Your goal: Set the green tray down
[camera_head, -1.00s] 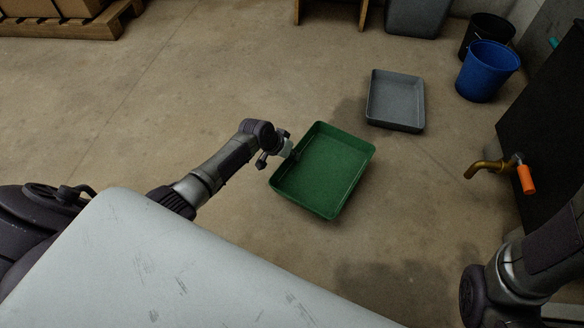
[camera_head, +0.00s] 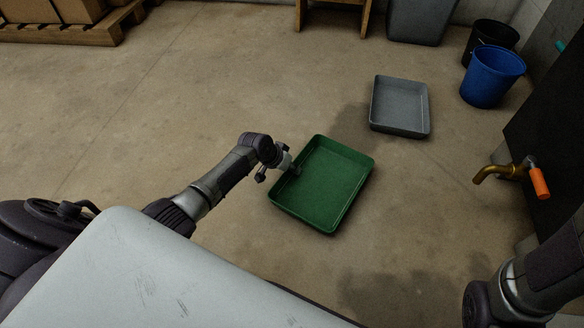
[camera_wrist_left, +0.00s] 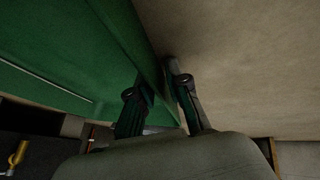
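The green tray (camera_head: 322,186) is an empty, shallow rectangular tray, about level, in the middle of the head view. My left gripper (camera_head: 293,168) is at its left rim. In the left wrist view, the fingers of my left gripper (camera_wrist_left: 157,86) straddle the wall of the green tray (camera_wrist_left: 75,45), one inside and one outside, close against it.
A grey tray (camera_head: 400,106) lies on the concrete floor behind and to the right. A blue bucket (camera_head: 492,77) and a black bucket (camera_head: 494,37) stand at the back right. A brass tap (camera_head: 497,172) with an orange handle juts out at right. The floor at left is clear.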

